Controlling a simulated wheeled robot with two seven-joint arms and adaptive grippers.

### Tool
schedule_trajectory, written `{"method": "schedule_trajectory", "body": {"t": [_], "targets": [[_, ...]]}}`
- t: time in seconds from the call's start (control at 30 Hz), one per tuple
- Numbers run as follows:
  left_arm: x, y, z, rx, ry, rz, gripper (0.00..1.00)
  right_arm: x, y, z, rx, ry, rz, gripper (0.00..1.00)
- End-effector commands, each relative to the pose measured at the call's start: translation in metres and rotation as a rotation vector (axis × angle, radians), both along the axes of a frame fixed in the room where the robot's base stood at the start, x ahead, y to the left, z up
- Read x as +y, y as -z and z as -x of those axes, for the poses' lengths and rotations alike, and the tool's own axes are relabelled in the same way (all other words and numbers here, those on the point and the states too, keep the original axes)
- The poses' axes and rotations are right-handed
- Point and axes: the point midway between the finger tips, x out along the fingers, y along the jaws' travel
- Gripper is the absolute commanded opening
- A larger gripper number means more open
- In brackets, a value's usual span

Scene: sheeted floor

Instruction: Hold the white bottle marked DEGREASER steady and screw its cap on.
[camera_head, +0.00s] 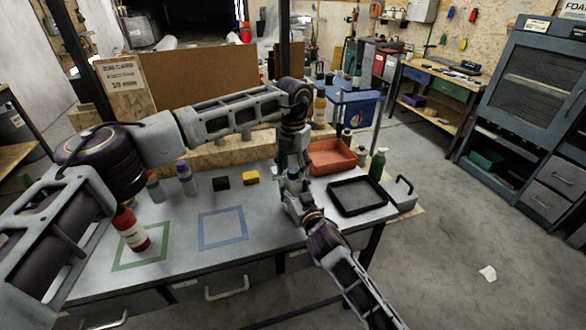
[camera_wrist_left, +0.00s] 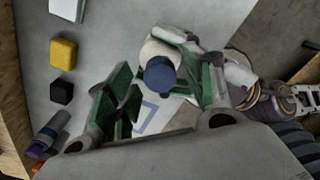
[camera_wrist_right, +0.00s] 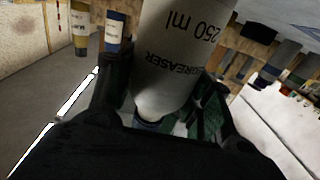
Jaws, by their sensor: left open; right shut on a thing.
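The white bottle (camera_wrist_right: 170,60) marked DEGREASER and 250 ml shows large in the right wrist view, its print upside down. My right gripper (camera_wrist_right: 160,92) is shut on it. A blue cap (camera_wrist_left: 160,74) sits at the bottle's mouth in the left wrist view; I cannot tell how tightly it is seated. My left gripper (camera_wrist_left: 166,84) is open, with green-padded fingers on either side of the cap and apparently clear of it. In the head view both grippers meet above the table, left (camera_head: 291,168) above right (camera_head: 292,190), and they largely hide the bottle.
A red bottle (camera_head: 131,230) stands in a green taped square (camera_head: 122,265). A blue taped square (camera_head: 223,245) is empty. Black (camera_head: 221,183) and yellow (camera_head: 251,177) blocks, smaller bottles (camera_head: 187,179), an orange bin (camera_head: 331,157), a black tray (camera_head: 359,211) and a green bottle (camera_head: 377,165) are nearby.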

Motion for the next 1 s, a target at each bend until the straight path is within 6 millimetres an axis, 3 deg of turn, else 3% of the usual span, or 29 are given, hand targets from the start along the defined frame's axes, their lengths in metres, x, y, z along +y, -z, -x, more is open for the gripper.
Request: {"method": "schedule_trajectory", "body": {"t": [0.27, 0.8, 1.0], "targets": [[0.0, -0.02, -0.001, -0.003, 0.0, 0.001, 0.52, 0.0, 0.001, 0.0, 0.001, 0.0, 0.0, 0.0], [-0.001, -0.096, -0.001, -0.002, 0.0, 0.001, 0.52, 0.0, 0.001, 0.0, 0.001, 0.0, 0.0, 0.0], [-0.001, -0.114, -0.001, -0.002, 0.0, 0.001, 0.52, 0.0, 0.001, 0.0, 0.001, 0.0, 0.0, 0.0]]}}
